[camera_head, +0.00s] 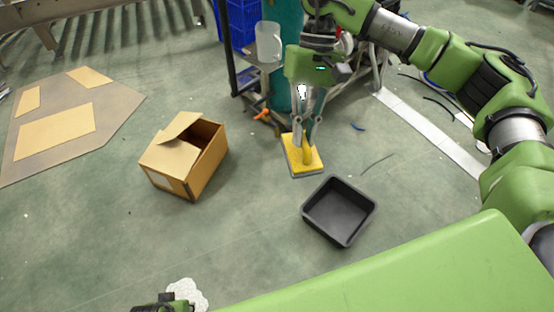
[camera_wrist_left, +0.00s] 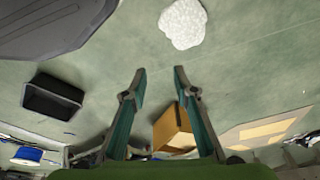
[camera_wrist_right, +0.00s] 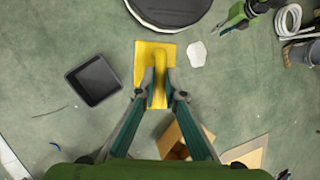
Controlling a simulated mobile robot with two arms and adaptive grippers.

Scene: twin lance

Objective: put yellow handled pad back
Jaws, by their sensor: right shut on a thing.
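The yellow handled pad (camera_head: 301,158) has a flat yellow base with a grey underside and an upright yellow handle. My right gripper (camera_head: 308,126) is shut on its handle, and the head view shows the pad near the middle. In the right wrist view the handle of the pad (camera_wrist_right: 158,68) sits between the fingertips (camera_wrist_right: 160,95). Whether the pad touches the floor is hard to tell. My left gripper (camera_wrist_left: 158,72) is open and empty in the left wrist view, with its fingers apart. Only a small part of it shows at the head view's bottom edge.
A black tray (camera_head: 338,211) lies on the floor right of and nearer than the pad. An open cardboard box (camera_head: 184,157) stands to the left. A white lumpy patch (camera_head: 187,293) lies near the bottom. A rack with a white jug (camera_head: 269,42) stands behind. Floor between is clear.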

